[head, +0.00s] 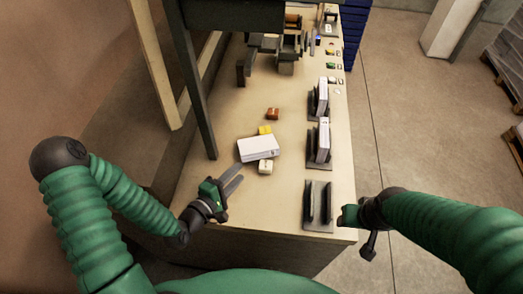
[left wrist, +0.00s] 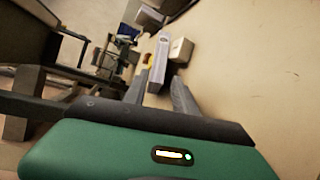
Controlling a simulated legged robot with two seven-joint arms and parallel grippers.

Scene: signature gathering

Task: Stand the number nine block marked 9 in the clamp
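A white slab block (head: 257,148) lies tilted on the table, with a small dark mark on its edge that is too small to read. Its narrow edge also shows in the left wrist view (left wrist: 160,62). My left gripper (head: 236,177) is open and empty, just short of the slab on its near left side; in the wrist view the slab appears beyond and between its fingers. A grey clamp (head: 318,206) with two upright plates stands empty at the near right. My right gripper (head: 346,215) is beside the table's right edge, its fingers not clear.
A cream block (head: 265,167) is beside the slab, with a yellow block (head: 265,130) and a red-brown block (head: 272,114) behind. Two farther clamps hold white blocks (head: 323,140) (head: 322,97). A dark frame post (head: 194,80) stands at the left.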

